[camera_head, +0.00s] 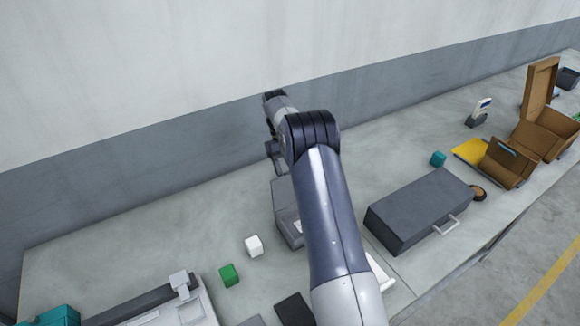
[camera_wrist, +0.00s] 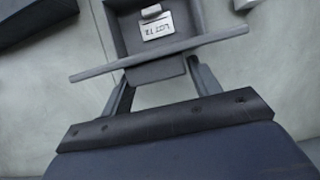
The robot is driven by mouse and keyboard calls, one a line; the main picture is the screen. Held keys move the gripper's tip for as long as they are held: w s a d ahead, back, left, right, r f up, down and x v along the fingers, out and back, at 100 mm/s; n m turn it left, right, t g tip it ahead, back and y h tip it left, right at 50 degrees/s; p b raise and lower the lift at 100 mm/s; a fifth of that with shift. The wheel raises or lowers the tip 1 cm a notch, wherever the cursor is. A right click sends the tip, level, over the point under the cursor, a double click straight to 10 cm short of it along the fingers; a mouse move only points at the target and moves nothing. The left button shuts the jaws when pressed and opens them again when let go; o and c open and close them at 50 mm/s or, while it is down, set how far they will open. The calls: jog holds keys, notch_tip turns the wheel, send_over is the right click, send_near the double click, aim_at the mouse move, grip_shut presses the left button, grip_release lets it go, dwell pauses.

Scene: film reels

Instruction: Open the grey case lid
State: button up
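A small open grey case (camera_head: 286,225) stands on the bench beside my arm, partly hidden by it. In the wrist view its grey tray (camera_wrist: 119,31) holds a label reading LOT 12 (camera_wrist: 158,28). A flat grey panel that looks like its lid (camera_wrist: 95,71) is seen nearly edge-on, crossing in front of the tray. My gripper (camera_wrist: 158,72) is at this panel, fingers spread on either side of a grey block below it. I cannot tell whether the fingers touch it. In the head view my gripper (camera_head: 275,150) is above the case's far side, partly hidden.
A larger closed dark grey box (camera_head: 415,205) with a handle stands to the right. A white cube (camera_head: 253,245) and a green cube (camera_head: 228,274) lie to the left. The wall is close behind.

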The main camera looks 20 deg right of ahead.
jog(key=o, duration=0.3)
jog(key=shift+w+r, duration=0.1)
jog(key=shift+r, duration=0.1)
jog(key=shift+o, duration=0.2)
jog(key=v, duration=0.7)
jog(key=shift+r, duration=0.25)
jog(key=x, duration=0.7)
jog(key=shift+t, duration=0.3)
jog(key=shift+d+f, duration=0.1)
jog(key=shift+f, duration=0.05)
dwell(0.4)
